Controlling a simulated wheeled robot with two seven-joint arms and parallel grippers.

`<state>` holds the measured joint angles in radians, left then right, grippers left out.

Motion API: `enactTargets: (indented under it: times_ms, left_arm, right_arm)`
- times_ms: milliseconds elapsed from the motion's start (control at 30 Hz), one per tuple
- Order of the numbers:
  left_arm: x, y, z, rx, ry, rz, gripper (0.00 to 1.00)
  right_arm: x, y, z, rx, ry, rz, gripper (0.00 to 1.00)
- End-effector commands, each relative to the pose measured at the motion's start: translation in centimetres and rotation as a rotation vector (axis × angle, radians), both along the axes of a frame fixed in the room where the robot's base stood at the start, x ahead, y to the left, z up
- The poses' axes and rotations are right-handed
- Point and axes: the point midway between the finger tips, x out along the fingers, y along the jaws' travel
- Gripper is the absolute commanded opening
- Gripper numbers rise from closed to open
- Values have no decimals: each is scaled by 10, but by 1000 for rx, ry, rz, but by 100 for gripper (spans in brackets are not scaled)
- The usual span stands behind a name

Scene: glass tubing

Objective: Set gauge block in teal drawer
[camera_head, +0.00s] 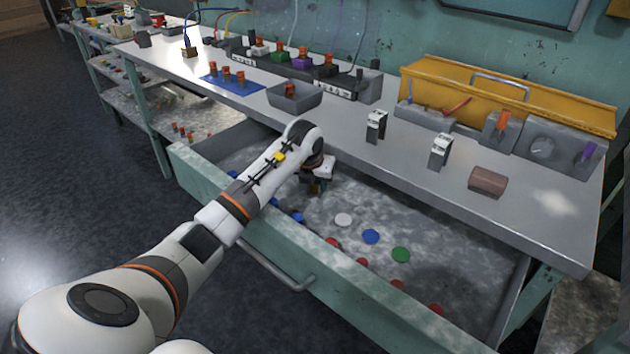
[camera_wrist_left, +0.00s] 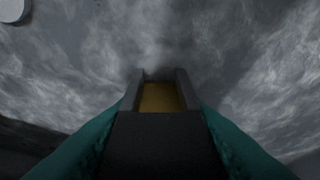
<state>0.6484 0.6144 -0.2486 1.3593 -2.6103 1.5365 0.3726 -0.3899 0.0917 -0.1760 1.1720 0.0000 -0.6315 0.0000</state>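The teal drawer (camera_head: 225,192) is pulled open below the bench, and its grey mottled floor shows. My left gripper (camera_head: 318,186) is down inside the drawer, near its back left part, with the arm reaching over the front wall. In the left wrist view, my left gripper (camera_wrist_left: 160,92) has its two dark fingers on either side of a brass-coloured block (camera_wrist_left: 160,98), which looks like the gauge block. The drawer floor (camera_wrist_left: 90,60) is behind it; I cannot tell whether the block touches it. My right gripper is not in view.
Coloured discs, among them a white (camera_head: 343,220), a blue (camera_head: 371,236) and a green one (camera_head: 401,254), lie on the drawer floor. The bench top (camera_head: 400,165) overhangs the drawer's back. A grey bin (camera_head: 294,100) and a brown block (camera_head: 488,182) stand on the bench. The drawer's right part is fairly clear.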

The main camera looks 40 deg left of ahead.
Motion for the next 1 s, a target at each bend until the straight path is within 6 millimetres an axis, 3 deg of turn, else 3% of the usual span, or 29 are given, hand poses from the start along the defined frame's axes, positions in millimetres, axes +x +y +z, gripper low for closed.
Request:
enactTargets:
  times_ms: [33, 100, 467, 800, 1000]
  left_arm:
    - [0, 0, 0, 0, 0, 0, 48]
    - [0, 0, 0, 0, 1, 0, 58]
    - [0, 0, 5, 0, 0, 0, 58]
    - [-20, -6, 56, 3, -2, 0, 58]
    - [-27, -8, 71, 0, 0, 0, 58]
  right_arm:
    - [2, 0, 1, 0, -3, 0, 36]
    - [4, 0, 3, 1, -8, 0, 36]
    - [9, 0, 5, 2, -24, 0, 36]
    - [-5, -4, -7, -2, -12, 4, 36]
    - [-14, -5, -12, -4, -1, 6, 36]
